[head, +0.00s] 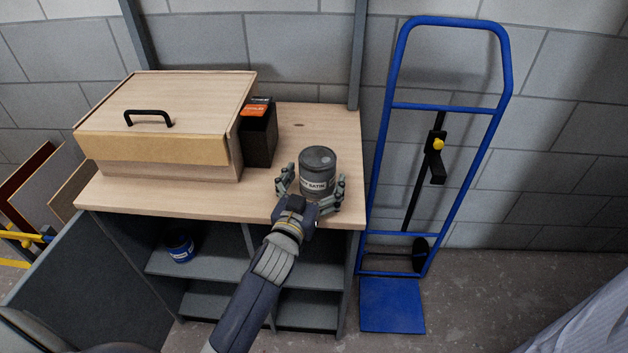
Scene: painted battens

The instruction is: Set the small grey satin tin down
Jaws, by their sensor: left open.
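The small grey satin tin (317,163) stands upright on the wooden top of the bench (330,122), near its right front part. Its label with "SATIN" faces me, and the lower part of the tin is partly hidden by my gripper. My left gripper (312,186) is at the front of the tin, with one finger on each side of it. The fingers are open and spread around the tin. I cannot tell whether either finger touches it. My right gripper is not in view.
A wooden box (150,152) with a black handle and a dark box with an orange top (260,132) stand left of the tin. A blue tin (180,247) sits on the shelf below. A blue hand truck (392,304) leans at the right. The bench top behind the tin is clear.

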